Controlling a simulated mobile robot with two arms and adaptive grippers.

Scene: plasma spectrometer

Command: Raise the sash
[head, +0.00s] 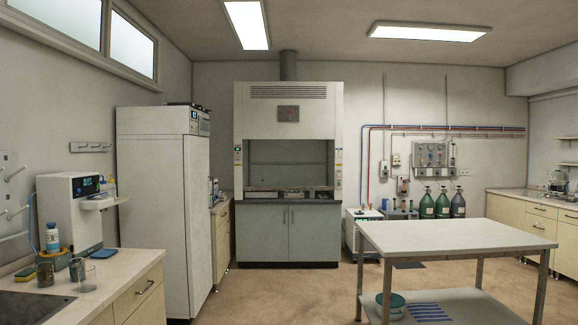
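The fume hood (289,118) stands against the back wall, a tall white cabinet with a grey two-door base (288,234). Its front opening lies below the white upper panel. The sash (288,152) seems to be the clear pane in the upper part of this opening, with a thin horizontal line near mid-height that may be its lower edge. The glass is hard to make out at this distance, so its exact height cannot be told. Some low items sit on the hood's work surface. Neither of my grippers is in view.
A white table (455,238) with a lower shelf stands at front right. A counter (80,290) with a sink and a tall white fridge (165,200) line the left. Green gas cylinders (442,203) stand at the back right. The floor before the hood is clear.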

